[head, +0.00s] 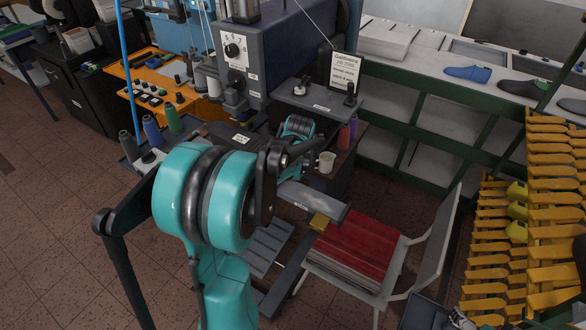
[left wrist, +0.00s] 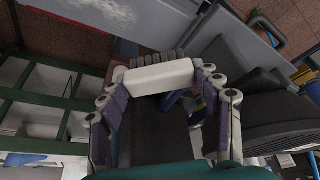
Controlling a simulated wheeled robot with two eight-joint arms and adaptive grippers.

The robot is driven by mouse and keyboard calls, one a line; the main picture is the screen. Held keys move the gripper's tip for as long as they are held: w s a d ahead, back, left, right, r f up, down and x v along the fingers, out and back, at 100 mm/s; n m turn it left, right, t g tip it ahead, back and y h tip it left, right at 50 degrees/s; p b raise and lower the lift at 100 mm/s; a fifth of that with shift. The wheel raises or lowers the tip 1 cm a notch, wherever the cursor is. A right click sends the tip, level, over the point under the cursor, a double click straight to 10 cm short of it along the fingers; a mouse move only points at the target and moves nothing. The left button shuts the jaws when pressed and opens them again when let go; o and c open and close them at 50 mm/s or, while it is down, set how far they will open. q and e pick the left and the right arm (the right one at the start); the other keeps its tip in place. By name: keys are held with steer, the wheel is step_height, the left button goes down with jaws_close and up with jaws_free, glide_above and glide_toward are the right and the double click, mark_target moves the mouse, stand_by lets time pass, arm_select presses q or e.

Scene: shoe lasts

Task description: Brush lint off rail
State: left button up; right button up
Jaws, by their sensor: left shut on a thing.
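In the left wrist view my left gripper (left wrist: 163,80) is shut on a pale block (left wrist: 158,72), which sits crosswise between its fingers. A dark ridged row shows at the block's far side; it looks like a brush. My teal arm covers much of the area, and the left fingertips are not clear there. I cannot make out lint on the bar or whether the brush touches it.
Green shelving (head: 420,84) and a yellow rack (head: 548,225) bound the right. Tiled floor is free at left.

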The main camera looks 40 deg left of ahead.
arm_select(q)
steer(key=shift+r, duration=0.15)
steer(key=shift+r+p, duration=1.1)
steer(key=shift+r, duration=0.35)
steer(key=shift+f, duration=0.1)
steer(key=shift+a, duration=0.1)
